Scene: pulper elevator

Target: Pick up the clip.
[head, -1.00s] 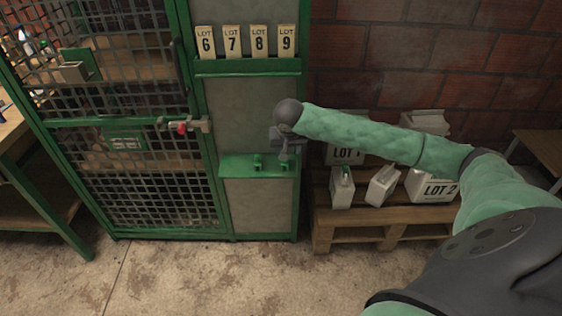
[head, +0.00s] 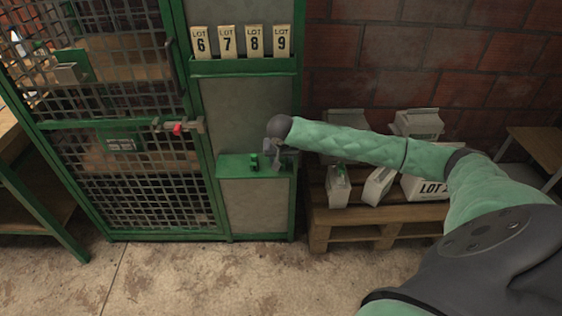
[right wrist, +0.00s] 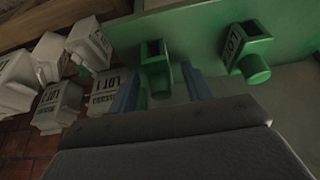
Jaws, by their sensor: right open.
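A green clip (right wrist: 155,68) with a dark square opening shows in the right wrist view, between the two blue fingertips of my right gripper (right wrist: 160,90). Gaps show on both sides of it, and the gripper is open. A second green clip (right wrist: 248,55), with a LOT label beside its opening, is to the right, outside the fingers. In the head view one green clip (head: 253,162) stands on the small green shelf (head: 232,164). My right gripper (head: 275,158) is at the shelf's right end and hides the other clip. My left gripper is not in view.
A green mesh cage door (head: 145,160) with a red-tipped latch (head: 177,128) stands left. Number cards (head: 240,41) sit on a ledge above. White LOT containers (head: 378,187) stand on a wooden pallet (head: 350,217) at right. The floor in front is clear.

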